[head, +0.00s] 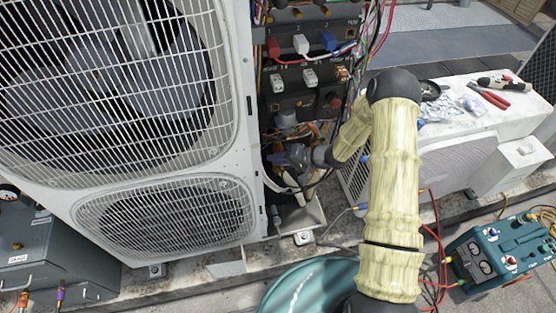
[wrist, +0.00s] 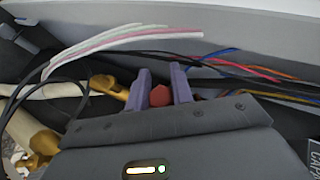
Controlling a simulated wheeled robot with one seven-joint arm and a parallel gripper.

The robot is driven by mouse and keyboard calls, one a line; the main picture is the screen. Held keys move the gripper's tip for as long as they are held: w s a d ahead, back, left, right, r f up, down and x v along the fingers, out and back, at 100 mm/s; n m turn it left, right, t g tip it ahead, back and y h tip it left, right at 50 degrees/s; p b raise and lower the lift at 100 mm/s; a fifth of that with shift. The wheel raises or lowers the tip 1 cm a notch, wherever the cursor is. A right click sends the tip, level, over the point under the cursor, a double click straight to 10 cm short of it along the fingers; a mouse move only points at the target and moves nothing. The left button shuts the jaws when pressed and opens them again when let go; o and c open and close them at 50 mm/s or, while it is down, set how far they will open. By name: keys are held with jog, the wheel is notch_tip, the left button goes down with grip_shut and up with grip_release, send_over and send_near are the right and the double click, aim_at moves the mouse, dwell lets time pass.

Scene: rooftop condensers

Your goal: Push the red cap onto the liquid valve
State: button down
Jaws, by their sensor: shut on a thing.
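The red cap (wrist: 159,96) is between the two purple fingers of my gripper (wrist: 161,88) in the wrist view, and the fingers are shut on it. A brass fitting (wrist: 108,85) points toward the cap from the left, just beyond the left finger. I cannot tell whether cap and fitting touch. A second, larger brass fitting (wrist: 38,145) is at the lower left, beside a cream pipe. No label shows which is the liquid valve. In the head view my gripper (head: 292,156) reaches into the open service bay of the condenser, and the cap cannot be made out there.
Pink, white, black, red and blue wires (wrist: 150,38) run close around the fingers. The tall condenser (head: 245,120) stands left of my gripper. A lower white unit (head: 480,120) on the right carries pliers (head: 494,99). A teal gauge box (head: 490,255) stands at lower right.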

jog(key=shift+w, duration=0.15)
jog(key=c, duration=1.1)
grip_release()
jog(key=shift+c, duration=0.2)
jog(key=v, duration=1.7)
jog(key=shift+p, duration=0.4)
jog(key=shift+d+r, duration=0.1)
